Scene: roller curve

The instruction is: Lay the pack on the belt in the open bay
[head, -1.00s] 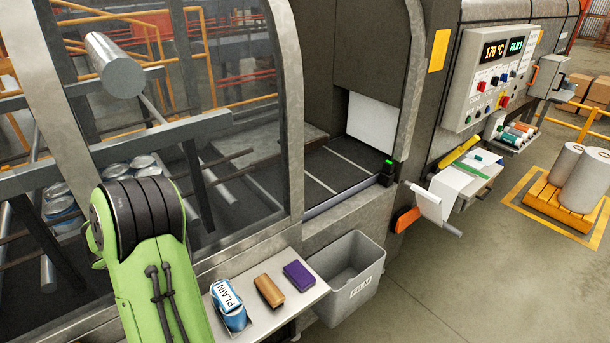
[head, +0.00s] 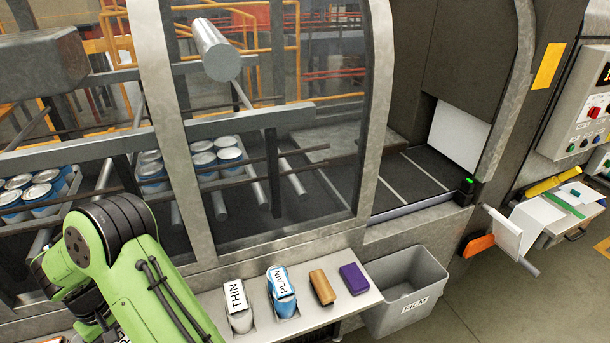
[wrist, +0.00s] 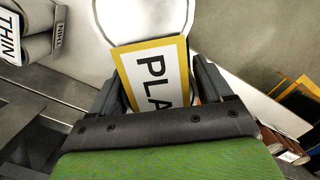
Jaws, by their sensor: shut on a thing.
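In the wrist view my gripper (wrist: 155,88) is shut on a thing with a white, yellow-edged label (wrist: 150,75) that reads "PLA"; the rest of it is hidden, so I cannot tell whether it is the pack. In the head view my gripper is not visible, only my green arm at the lower left. The open bay (head: 440,150) is right of the glazed panel. Its dark belt (head: 418,172) has pale cross lines and is bare where I see it. A white panel (head: 461,134) stands at its back.
A shelf (head: 365,300) in front holds the THIN item (head: 237,305), the PLAIN item (head: 282,292), a brown block (head: 322,287) and a purple block (head: 355,279). A grey FILM bin (head: 405,290) stands beside it. Blue cans (head: 215,157) sit behind the glazing.

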